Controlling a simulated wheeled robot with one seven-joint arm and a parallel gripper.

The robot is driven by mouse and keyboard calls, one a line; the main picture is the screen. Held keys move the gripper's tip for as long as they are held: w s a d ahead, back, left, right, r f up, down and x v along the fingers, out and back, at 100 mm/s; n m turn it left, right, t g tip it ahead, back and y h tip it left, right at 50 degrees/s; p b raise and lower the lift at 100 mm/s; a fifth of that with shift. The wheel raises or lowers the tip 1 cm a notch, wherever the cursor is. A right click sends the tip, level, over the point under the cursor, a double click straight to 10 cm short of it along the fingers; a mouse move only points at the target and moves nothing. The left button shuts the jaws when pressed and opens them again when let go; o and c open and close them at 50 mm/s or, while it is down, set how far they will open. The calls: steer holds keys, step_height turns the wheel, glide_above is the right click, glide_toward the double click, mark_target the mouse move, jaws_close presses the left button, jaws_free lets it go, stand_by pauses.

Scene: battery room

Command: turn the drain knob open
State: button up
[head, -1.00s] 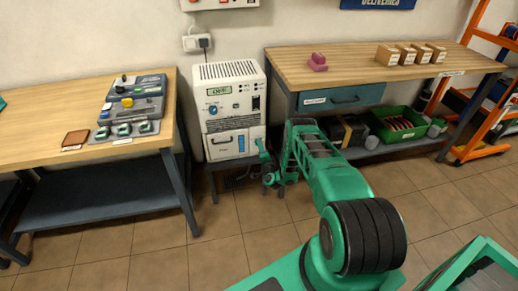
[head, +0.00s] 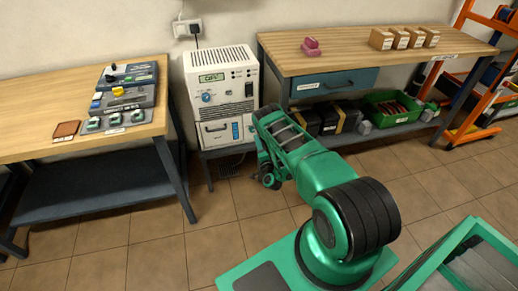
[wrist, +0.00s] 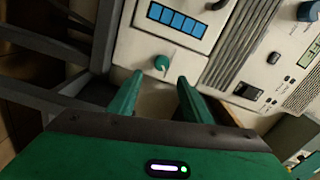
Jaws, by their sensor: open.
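The white machine (head: 222,85) stands on a low dark stand between the two benches. In the wrist view, a small green knob (wrist: 162,63) sits on its pale front, near the panel with blue windows (wrist: 178,20); I take it for the drain knob. My gripper (wrist: 160,80) is open and empty, its two green fingers pointing at the knob, one on either side of it in the picture. I cannot tell whether they reach its depth; no contact shows. The knob's setting is unclear.
A blue dial (head: 205,97) and a lit green display (head: 212,77) are higher on the machine. The left bench (head: 30,130) and right bench (head: 350,52) flank it closely. Dark stand bars (wrist: 45,45) show beside the fingers.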

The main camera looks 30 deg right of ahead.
steer(key=shift+v, duration=1.05)
